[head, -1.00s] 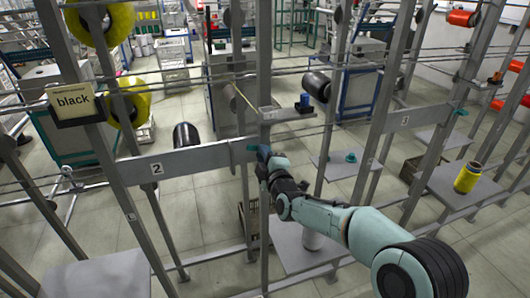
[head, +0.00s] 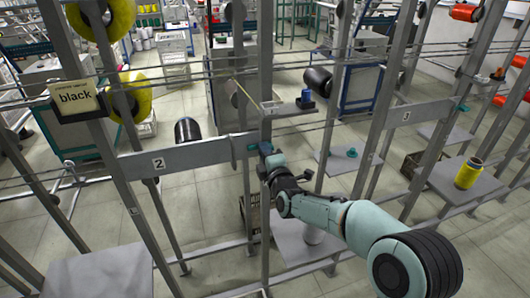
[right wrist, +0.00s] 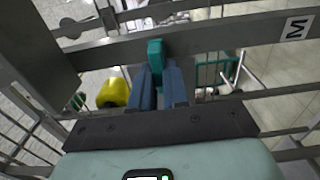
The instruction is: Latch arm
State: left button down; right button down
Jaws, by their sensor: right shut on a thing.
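The teal latch arm (head: 253,147) sits at the right end of the grey crossbar (head: 205,155) marked 2, beside an upright post. In the right wrist view the latch arm (right wrist: 155,54) stands upright against the bar, between my two blue fingers. My right gripper (head: 264,149) reaches it from the front right and is shut on it; its fingers also show in the right wrist view (right wrist: 160,82). The fingers cover the lower part of the latch arm. My left gripper is not in view.
Upright posts and thin horizontal rods surround my right arm. A black bobbin (head: 187,131) is behind the crossbar. A small shelf (head: 290,110) with a blue spool stands above right. A yellow spool (head: 468,174) stands on a right-hand plate. A "black" sign (head: 76,98) hangs at left.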

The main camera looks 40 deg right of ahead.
jog(key=shift+r, duration=0.15)
jog(key=c, duration=1.1)
grip_release()
jog(key=b+v, duration=0.1)
jog(key=v, duration=1.2)
jog(key=shift+s+b, duration=0.15)
jog(key=shift+b, duration=0.15)
